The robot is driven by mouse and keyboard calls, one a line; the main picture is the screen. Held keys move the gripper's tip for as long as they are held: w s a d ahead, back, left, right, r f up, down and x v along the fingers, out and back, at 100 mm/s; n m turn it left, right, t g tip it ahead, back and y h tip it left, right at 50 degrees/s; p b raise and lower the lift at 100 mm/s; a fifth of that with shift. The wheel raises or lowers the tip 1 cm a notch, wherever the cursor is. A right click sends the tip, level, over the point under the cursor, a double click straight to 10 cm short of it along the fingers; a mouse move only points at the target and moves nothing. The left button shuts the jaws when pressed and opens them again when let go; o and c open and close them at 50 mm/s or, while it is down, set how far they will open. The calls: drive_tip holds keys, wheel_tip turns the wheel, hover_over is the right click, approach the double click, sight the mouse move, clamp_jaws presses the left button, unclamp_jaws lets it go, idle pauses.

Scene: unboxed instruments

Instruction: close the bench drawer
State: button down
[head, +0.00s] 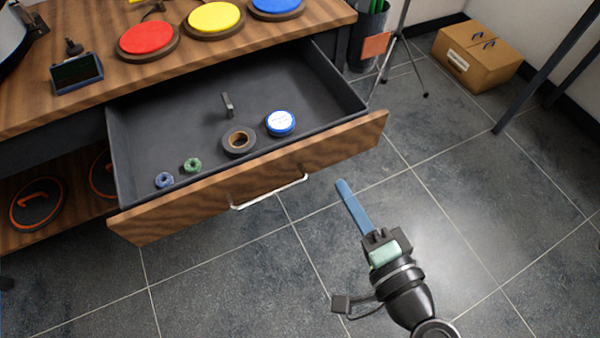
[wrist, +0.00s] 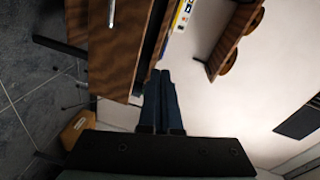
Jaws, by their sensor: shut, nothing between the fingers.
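The bench drawer (head: 255,192) is pulled far out from under the wooden bench in the head view. Its wooden front has a silver bar handle (head: 270,192) and its dark tray is open on top. In the wrist view, turned sideways, a wooden panel with a silver handle (wrist: 111,13) shows at upper left, apparently the drawer front. My gripper (head: 342,185) is shut and empty, its blue fingers together. It is in front of the drawer, to the right of the handle, seemingly apart from the front panel. The fingers (wrist: 161,76) also show in the wrist view.
The drawer holds a tape roll (head: 239,140), a blue-and-white tin (head: 280,122), a small grey piece (head: 227,104), a green ring (head: 193,165) and a blue ring (head: 165,180). A tripod (head: 398,50) and cardboard box (head: 477,58) stand at back right. Floor in front is clear.

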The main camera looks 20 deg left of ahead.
drive_tip(key=s+f+m+y+b, duration=0.2)
drive_tip(key=s+f+b, duration=0.1)
drive_tip(key=f, duration=0.4)
drive_tip(key=b, duration=0.3)
approach(290, 154)
drive_tip(key=x, duration=0.6)
drive_tip(key=shift+w+a, duration=0.3)
